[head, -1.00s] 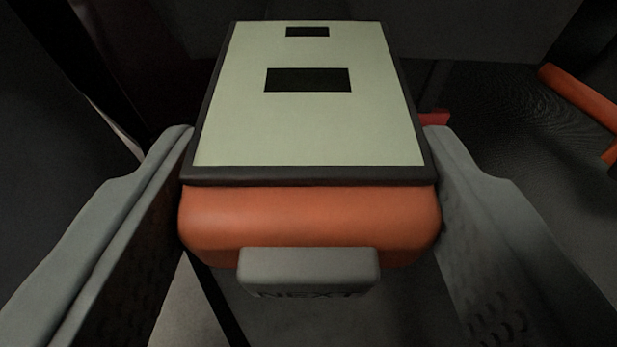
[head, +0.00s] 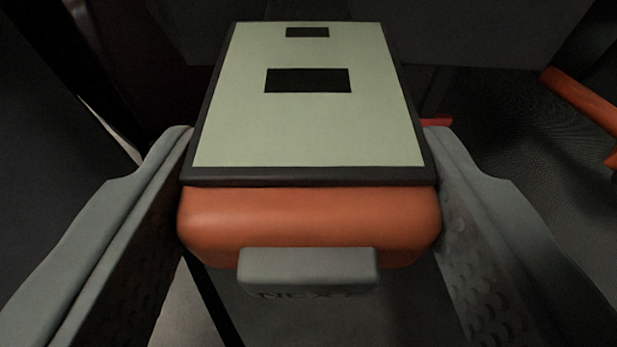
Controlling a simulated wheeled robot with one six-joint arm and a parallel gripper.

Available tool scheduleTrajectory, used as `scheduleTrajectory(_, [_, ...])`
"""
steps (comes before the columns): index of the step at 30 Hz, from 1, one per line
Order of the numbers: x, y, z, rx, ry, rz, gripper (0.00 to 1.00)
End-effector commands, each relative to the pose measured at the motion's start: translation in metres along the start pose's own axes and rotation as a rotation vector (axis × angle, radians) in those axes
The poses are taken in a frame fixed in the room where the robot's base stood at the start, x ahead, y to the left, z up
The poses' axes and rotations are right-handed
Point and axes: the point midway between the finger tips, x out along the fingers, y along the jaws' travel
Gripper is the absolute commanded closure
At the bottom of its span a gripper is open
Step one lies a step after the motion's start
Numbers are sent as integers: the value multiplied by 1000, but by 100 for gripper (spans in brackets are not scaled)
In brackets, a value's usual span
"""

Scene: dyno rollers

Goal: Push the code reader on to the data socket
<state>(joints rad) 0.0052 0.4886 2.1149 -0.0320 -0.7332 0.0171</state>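The code reader (head: 310,215) fills the middle of the head view. It has an orange body, a pale screen with two dark rectangles and a dark frame. A grey button lettered NEXT sticks out at its near end. My gripper (head: 312,160) has one grey finger on each side of the reader, and both fingers press against its sides. The data socket cannot be made out; the reader hides what lies beyond and under it.
An orange bar (head: 582,100) stands at the right edge. A small red part (head: 436,121) shows just behind the right finger. The surroundings are dark, with a grey panel at the top.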

Motion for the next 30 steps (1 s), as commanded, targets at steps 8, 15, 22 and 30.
scheduleTrajectory(8, [0, 0, 0, 0, 0, 0, 68])
scheduleTrajectory(15, [2, 0, -1, 0, 0, 0, 68])
scheduleTrajectory(22, [4, 0, -1, 0, 0, 0, 68])
scheduleTrajectory(30, [8, 0, -2, 0, 0, 0, 68])
